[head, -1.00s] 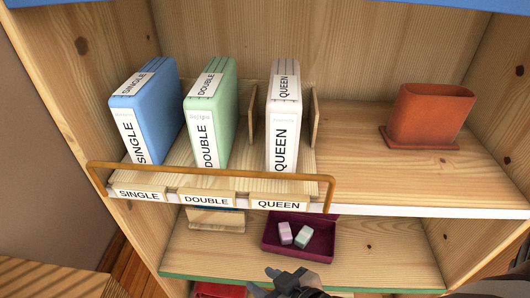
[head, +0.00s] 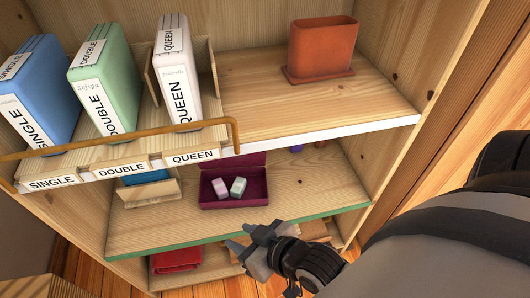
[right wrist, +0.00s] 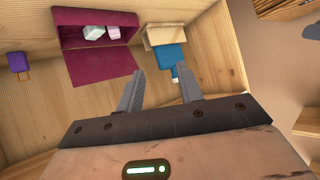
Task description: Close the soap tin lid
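The soap tin (head: 235,201) is a maroon open box on the middle shelf, holding a pink soap (head: 220,187) and a pale green soap (head: 238,187). Its lid (head: 252,163) stands raised at the back, partly hidden under the upper shelf. The right wrist view shows the tin (right wrist: 67,36) at the top, with the flat magenta lid panel (right wrist: 100,66) below it. My right gripper (head: 238,236) is in front of the shelf's green edge, apart from the tin. Its fingers (right wrist: 158,90) are spread with nothing between them. My left gripper is out of view.
A wooden stand (head: 150,193) with a blue item is left of the tin. A red item (head: 176,259) lies below. Shelf right of the tin is mostly clear.

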